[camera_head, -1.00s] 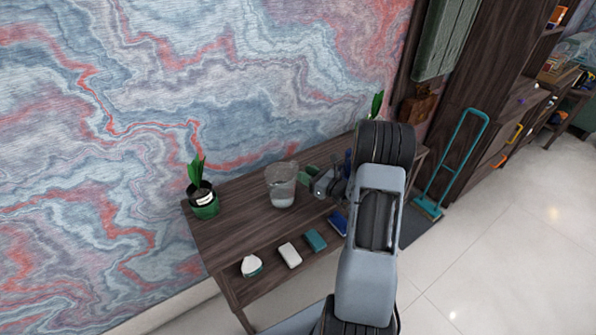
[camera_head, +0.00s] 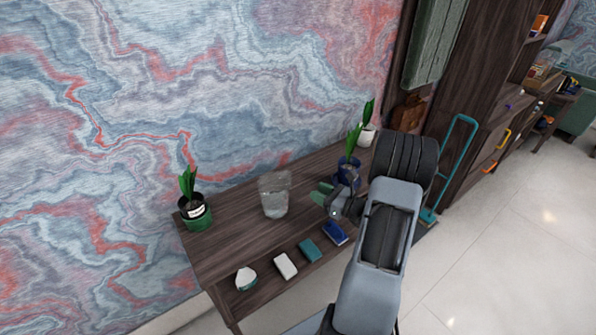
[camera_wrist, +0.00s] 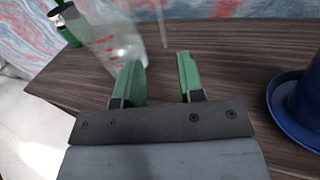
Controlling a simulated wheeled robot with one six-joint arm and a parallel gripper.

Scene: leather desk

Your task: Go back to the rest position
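My gripper (camera_wrist: 160,78) shows in the wrist view with its two green fingers apart and nothing between them. In the head view my gripper (camera_head: 326,195) is above the right half of the wooden desk (camera_head: 232,232), partly hidden by my arm. A clear beaker (camera_head: 275,196) with red markings stands to its left on the desk. The beaker also shows in the wrist view (camera_wrist: 118,42), beyond the left finger; I cannot tell the exact gap.
A green potted plant (camera_head: 195,212) stands at the desk's left end. A blue pot (camera_head: 349,172) is close to my gripper; its blue saucer (camera_wrist: 290,110) shows at the wrist view's right. Along the front edge lie a white block (camera_head: 285,266), a teal block (camera_head: 309,250) and a blue one (camera_head: 335,233).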

